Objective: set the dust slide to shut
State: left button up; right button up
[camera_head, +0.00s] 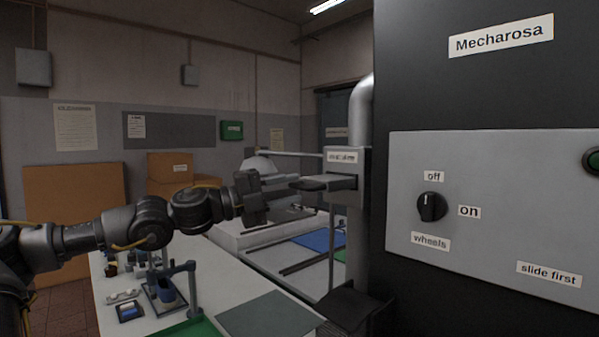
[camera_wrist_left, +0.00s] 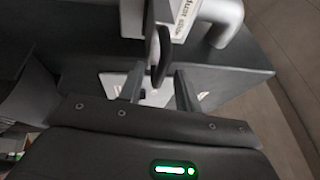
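The dust slide's housing (camera_head: 343,162) is a grey box labelled "dust slide" on the duct beside the dark machine. A flat slide plate with a dark handle (camera_head: 326,182) sticks out from its left side. My left gripper (camera_head: 292,182) is at the handle, coming from the left. In the left wrist view its two fingers (camera_wrist_left: 160,82) are apart, and the dark rounded handle (camera_wrist_left: 160,58) reaches between their tips. I cannot tell whether either finger touches it. The label (camera_wrist_left: 186,14) is beyond the handle. My right gripper is not in view.
The machine's control panel (camera_head: 490,225) stands close on the right, with a black wheels knob (camera_head: 432,207). A grey duct (camera_head: 361,102) rises behind the housing. A white table (camera_head: 235,285) with small fixtures and a blue clamp stand (camera_head: 190,290) lies below my left arm.

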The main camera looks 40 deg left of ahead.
aim_at(331, 182)
pick_arm(q)
jog(key=shift+r+p+x, duration=0.2)
jog(key=shift+p+x, duration=0.35)
jog(key=shift+x, duration=0.4)
jog(key=shift+w+d, duration=0.2)
jog(key=shift+w, duration=0.1)
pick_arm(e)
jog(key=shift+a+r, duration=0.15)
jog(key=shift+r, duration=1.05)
pick_arm(q)
grip_shut()
jog(key=shift+f, duration=0.1)
